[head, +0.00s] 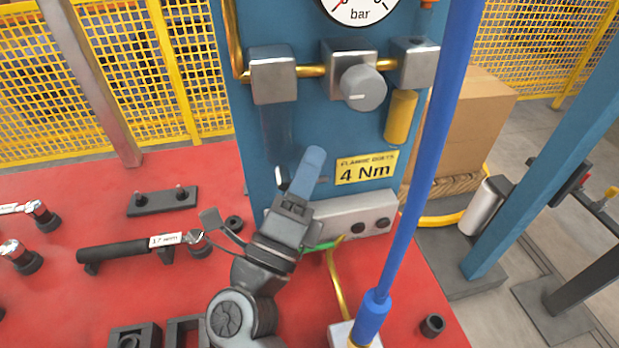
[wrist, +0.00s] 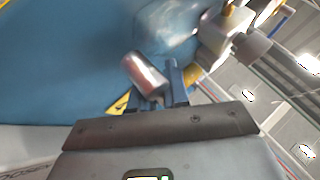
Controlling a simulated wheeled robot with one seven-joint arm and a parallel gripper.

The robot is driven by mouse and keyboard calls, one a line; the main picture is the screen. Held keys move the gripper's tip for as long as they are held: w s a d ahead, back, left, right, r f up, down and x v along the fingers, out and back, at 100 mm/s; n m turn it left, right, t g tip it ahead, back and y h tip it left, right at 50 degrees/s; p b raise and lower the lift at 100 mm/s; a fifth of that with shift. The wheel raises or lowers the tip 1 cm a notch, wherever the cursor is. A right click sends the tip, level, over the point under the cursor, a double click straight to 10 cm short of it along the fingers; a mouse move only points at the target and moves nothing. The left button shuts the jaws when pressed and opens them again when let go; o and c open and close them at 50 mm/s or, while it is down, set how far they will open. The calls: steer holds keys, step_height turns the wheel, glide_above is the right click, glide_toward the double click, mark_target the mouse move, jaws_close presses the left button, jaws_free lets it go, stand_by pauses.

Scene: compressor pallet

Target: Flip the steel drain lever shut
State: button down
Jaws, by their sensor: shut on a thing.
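The steel drain lever (wrist: 145,73) shows in the wrist view as a short shiny metal cylinder in front of the blue panel. My gripper (wrist: 162,97) has its blue-grey fingers shut on it, near the cylinder's lower end. In the head view my gripper (head: 308,172) reaches up to the blue panel (head: 325,120), just left of the yellow 4 Nm label. There, only a small bright metal bit of the lever (head: 281,178) shows left of the fingers. The rest is hidden, and I cannot tell how far the lever is turned.
A grey knob (head: 363,88) and steel blocks on a brass pipe sit above my gripper. A slanted blue hose (head: 425,150) runs close on the right. A grey manifold (head: 352,212) lies just below right. The red bench (head: 60,190) holds a torque wrench (head: 130,248) and sockets.

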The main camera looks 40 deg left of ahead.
steer(key=shift+n+y, duration=0.3)
steer(key=shift+n, duration=0.1)
steer(key=c, duration=1.2)
jaws_free()
steer(key=shift+s, duration=0.1)
steer(key=b+v, duration=0.1)
steer(key=v, duration=0.6)
steer(key=shift+s+f+b, duration=0.15)
steer(key=shift+s+b, duration=0.1)
steer(key=shift+b, duration=0.1)
